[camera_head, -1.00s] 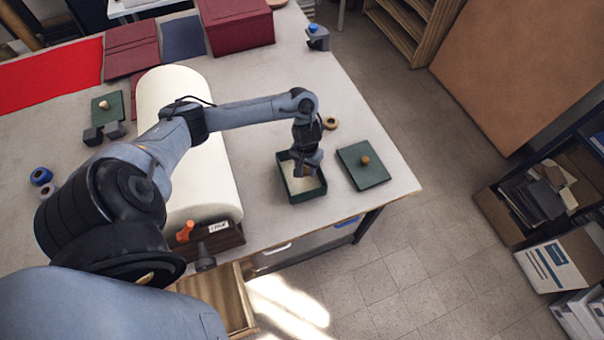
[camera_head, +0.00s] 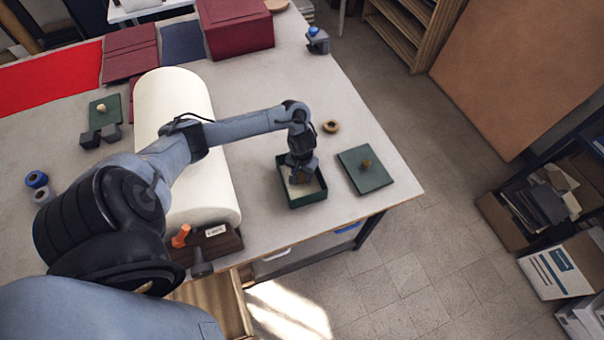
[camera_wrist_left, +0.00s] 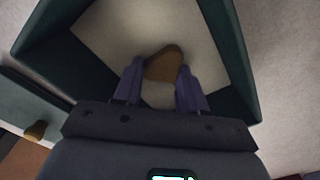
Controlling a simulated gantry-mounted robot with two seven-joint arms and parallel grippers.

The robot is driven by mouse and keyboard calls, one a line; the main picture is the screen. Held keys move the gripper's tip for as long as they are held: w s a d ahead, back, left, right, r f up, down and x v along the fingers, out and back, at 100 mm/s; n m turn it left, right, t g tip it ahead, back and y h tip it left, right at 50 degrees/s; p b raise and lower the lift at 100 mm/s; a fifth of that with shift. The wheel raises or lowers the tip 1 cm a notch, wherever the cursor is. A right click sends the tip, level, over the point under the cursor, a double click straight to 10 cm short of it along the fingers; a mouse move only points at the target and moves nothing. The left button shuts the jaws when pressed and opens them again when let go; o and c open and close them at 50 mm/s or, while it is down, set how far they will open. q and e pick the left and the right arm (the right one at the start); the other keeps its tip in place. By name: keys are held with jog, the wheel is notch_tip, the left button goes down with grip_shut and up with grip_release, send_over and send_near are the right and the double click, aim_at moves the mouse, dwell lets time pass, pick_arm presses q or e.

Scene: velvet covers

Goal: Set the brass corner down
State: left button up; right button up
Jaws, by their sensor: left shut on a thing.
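My left gripper (camera_head: 299,177) reaches down into an open dark green box (camera_head: 308,200) near the table's right end. In the left wrist view the two fingers (camera_wrist_left: 160,88) are shut on the brass corner (camera_wrist_left: 163,62), a small brownish-gold piece. It is over the pale floor (camera_wrist_left: 118,30) of the box, inside the green walls (camera_wrist_left: 235,55). I cannot tell whether it touches the floor. In the head view the gripper hides the brass corner. My right gripper is not in view.
A green lid (camera_head: 364,180) with a brass knob lies right of the box. A brass-coloured ring (camera_head: 331,127) lies behind it. A large cream roll (camera_head: 185,95) lies to the left, under my arm. The table's front edge is close to the box.

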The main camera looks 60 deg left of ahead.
aim_at(302, 176)
pick_arm(q)
jog(key=shift+f, duration=0.1)
jog(key=o, duration=1)
jog(key=shift+r, duration=0.3)
jog(key=shift+r+p, duration=2.55)
jog(key=shift+r, duration=3.3)
